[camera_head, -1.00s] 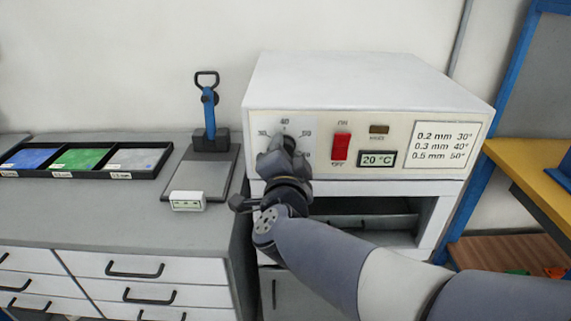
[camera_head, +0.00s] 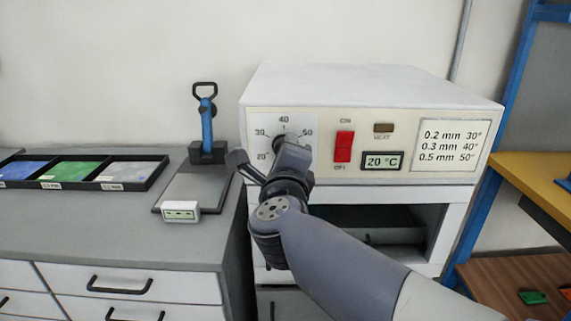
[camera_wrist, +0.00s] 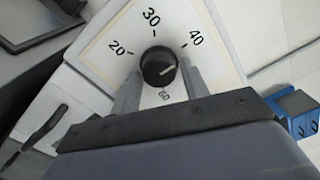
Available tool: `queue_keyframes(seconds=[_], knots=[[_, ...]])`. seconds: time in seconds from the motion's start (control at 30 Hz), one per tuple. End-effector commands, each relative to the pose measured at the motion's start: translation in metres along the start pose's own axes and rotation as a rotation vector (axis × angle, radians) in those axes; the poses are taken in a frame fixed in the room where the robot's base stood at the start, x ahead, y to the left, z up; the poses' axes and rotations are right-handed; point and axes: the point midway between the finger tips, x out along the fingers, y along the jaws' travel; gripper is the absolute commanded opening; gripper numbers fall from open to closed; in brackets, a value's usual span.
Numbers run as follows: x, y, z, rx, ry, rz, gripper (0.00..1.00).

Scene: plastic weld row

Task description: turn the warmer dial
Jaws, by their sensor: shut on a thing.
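The warmer (camera_head: 370,85) is a white box with a cream front panel. Its dial is a round black knob (camera_wrist: 158,67) inside a printed scale. My gripper (camera_head: 288,143) is at the panel and mostly hides the dial in the head view. In the wrist view my gripper (camera_wrist: 160,82) has one finger on each side of the knob and is shut on it. The white pointer line faces right, past the 40 mark, toward marks partly hidden by a finger. The temperature display (camera_head: 382,161) reads 20 °C.
A red switch (camera_head: 344,146) and a heat lamp (camera_head: 383,127) sit right of the dial. A card (camera_head: 450,146) lists thicknesses and degrees. A blue-handled press (camera_head: 207,125) and a tray of coloured sheets (camera_head: 90,185) stand on the left counter. An open bay (camera_head: 375,218) lies under the panel.

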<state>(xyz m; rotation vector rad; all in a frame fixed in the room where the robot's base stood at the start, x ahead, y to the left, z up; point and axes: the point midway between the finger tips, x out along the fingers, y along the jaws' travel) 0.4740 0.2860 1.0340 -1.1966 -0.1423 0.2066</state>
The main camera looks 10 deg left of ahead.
Motion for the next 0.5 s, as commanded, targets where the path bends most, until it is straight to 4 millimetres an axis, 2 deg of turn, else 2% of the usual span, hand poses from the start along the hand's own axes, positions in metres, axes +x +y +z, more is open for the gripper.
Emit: queue_keyframes(seconds=[0.5], knots=[[0.0,0.0054,-0.001,0.493,0.0,0.0,0.2]])
